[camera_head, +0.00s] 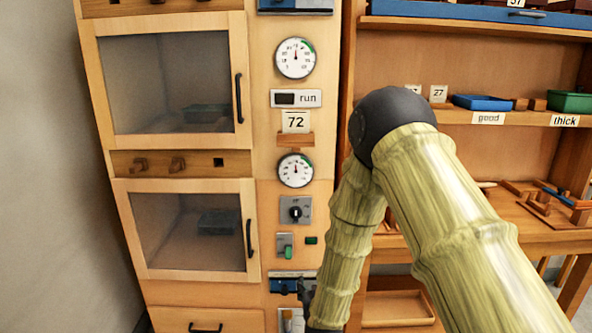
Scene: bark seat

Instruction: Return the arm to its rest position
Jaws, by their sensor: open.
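My arm, with pale green bamboo-like links and a dark round elbow, fills the right middle of the head view. It bends at the elbow and its forearm runs down to the bottom edge. My gripper (305,296) shows only in part, as a dark shape low in front of the cabinet's control strip. It is open, and I see nothing held in it. Most of the wrist and gripper is cut off by the bottom edge or hidden.
A wooden cabinet (183,162) with two glazed doors, dials and a "72" label (296,121) stands close on the left. A shelf unit at right holds a blue tray (482,102) and a green tray (570,102). A worktop (530,238) lies below, behind my arm.

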